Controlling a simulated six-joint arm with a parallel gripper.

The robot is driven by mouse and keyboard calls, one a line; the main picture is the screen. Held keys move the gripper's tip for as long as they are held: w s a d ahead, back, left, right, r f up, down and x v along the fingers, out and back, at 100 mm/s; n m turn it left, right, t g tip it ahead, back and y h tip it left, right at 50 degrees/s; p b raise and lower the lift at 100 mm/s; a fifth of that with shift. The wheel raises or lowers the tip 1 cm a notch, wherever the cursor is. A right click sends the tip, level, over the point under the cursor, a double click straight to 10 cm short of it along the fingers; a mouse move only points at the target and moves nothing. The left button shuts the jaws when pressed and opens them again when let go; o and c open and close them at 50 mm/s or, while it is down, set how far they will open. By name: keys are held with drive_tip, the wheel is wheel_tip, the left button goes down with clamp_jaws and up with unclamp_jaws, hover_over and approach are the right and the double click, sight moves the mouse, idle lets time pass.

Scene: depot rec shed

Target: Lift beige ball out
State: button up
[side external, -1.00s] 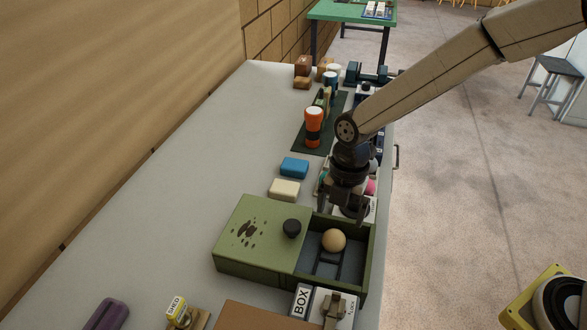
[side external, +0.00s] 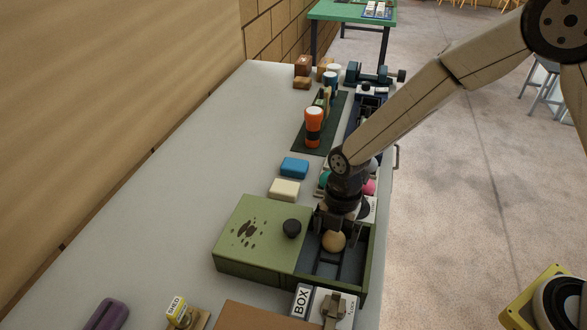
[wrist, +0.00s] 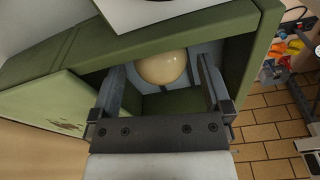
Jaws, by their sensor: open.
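The beige ball (side external: 333,241) sits in the open right part of a green box (side external: 262,266). The box's green sliding lid (side external: 258,222), with a black knob (side external: 292,227), covers the left part. My gripper (side external: 337,232) is low over the open part, at the ball's far side in the side view. In the wrist view my gripper (wrist: 163,85) is open, one finger on either side of the ball (wrist: 162,66), which lies beyond the middle of the gap. I cannot tell whether either finger touches it.
A cream block (side external: 284,189) and a blue block (side external: 294,168) lie behind the box. An orange torch-like item (side external: 314,126) stands on a dark green mat. A BOX label (side external: 301,300) stands in front. The grey table (side external: 190,190) is clear at left.

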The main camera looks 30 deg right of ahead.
drive_tip(key=shift+a+f, duration=0.1)
drive_tip(key=shift+f, duration=0.5)
drive_tip(key=c, duration=1.3)
drive_tip(key=shift+o, duration=0.2)
drive_tip(key=shift+r, duration=0.1)
drive_tip(key=shift+r, duration=0.65)
drive_tip(key=s+d+r, duration=0.5)
drive_tip(key=s+r, duration=0.6)
drive_tip(key=s, duration=0.2)
drive_tip(key=shift+r, duration=0.25)
